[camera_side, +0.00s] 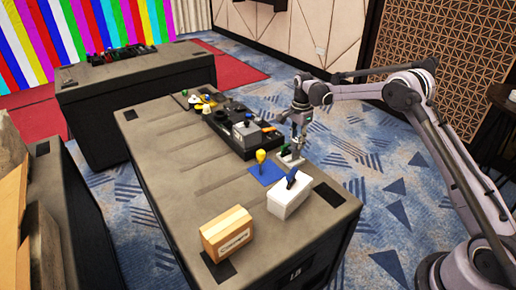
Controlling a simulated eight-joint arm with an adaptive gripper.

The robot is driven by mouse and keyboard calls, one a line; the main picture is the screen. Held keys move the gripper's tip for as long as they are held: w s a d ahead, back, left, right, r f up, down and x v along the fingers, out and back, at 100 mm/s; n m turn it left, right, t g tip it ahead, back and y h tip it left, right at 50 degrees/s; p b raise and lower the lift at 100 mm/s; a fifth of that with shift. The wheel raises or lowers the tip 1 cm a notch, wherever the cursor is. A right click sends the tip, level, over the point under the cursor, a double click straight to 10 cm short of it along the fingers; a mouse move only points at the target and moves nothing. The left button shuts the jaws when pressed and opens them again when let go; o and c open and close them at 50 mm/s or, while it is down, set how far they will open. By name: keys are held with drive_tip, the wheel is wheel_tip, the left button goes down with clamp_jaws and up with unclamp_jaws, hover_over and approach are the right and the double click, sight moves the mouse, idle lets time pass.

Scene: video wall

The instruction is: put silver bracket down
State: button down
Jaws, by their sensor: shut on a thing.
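My gripper (297,140) points down over the right edge of the long table, near its middle. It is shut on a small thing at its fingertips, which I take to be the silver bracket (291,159). The bracket shows as a small pale grey shape with a dark and green bit near it. The fingers partly hide it, and I cannot tell whether it touches the table (180,170).
Left of my gripper is a dark tray (228,138) with a grey box (246,132). In front are a blue mat (268,174) with a yellow-handled tool (261,157), a white bin (289,197) and a cardboard box (227,234). The table's left side is clear.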

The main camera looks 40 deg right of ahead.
drive_tip(key=shift+f, duration=1.2)
drive_tip(key=shift+f, duration=0.1)
drive_tip(key=c, duration=1.1)
unclamp_jaws()
